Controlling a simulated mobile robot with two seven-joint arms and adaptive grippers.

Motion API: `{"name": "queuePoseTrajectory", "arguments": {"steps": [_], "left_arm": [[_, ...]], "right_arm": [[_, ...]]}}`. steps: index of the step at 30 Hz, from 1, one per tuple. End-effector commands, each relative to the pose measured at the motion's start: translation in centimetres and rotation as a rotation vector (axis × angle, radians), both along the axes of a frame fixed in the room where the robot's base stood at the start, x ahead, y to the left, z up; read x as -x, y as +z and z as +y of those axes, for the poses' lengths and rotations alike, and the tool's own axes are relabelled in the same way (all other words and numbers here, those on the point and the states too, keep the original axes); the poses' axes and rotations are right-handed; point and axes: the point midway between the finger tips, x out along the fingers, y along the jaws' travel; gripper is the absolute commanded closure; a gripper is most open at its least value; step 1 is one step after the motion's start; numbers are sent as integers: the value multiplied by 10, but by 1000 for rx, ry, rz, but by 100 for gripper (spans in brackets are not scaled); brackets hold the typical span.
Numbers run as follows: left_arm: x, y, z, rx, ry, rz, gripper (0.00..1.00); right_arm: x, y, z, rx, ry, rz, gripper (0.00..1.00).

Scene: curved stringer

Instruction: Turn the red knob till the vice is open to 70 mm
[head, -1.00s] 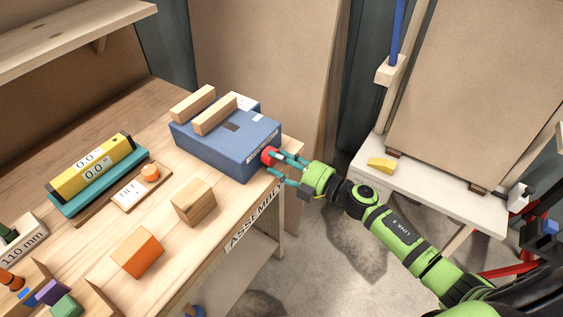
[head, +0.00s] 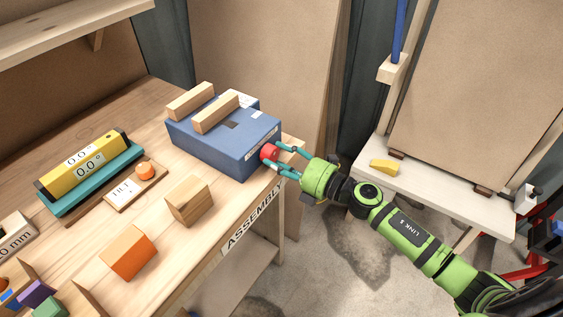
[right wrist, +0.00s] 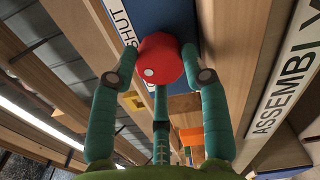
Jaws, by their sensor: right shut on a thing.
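The vice is a blue box (head: 216,145) on the bench with two wooden jaw bars, a rear one (head: 190,101) and a front one (head: 215,112), lying roughly parallel with a gap between them. The red knob (head: 268,153) is on its right side. My right gripper (head: 275,156) reaches in from the right and is shut on the knob. In the right wrist view the red knob (right wrist: 161,60) sits between the fingers, with a white dot on its face. The word SHUT shows on the blue side beside it. The opening's size cannot be read. My left gripper is not in view.
A wooden block (head: 189,201), an orange block (head: 128,252) and a board with an orange knob (head: 137,187) stand in front of the vice. A side table (head: 435,190) holds a yellow wedge.

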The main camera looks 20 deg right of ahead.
Motion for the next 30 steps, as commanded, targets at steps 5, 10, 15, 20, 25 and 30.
{"name": "queuePoseTrajectory", "arguments": {"steps": [5, 10, 15, 20, 25, 30], "left_arm": [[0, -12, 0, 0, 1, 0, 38], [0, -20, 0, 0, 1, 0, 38], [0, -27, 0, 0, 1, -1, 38], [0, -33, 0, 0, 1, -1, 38], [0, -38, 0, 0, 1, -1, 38], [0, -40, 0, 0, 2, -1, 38]], "right_arm": [[1, -1, 3, 131, 8, -108, 87], [2, -3, 3, 259, 9, -205, 87], [2, -4, 3, 376, 9, -295, 87], [2, -4, 3, 471, 9, -367, 87], [2, -5, 3, 544, 9, -424, 87], [2, -6, 3, 594, 9, -458, 87]]}}
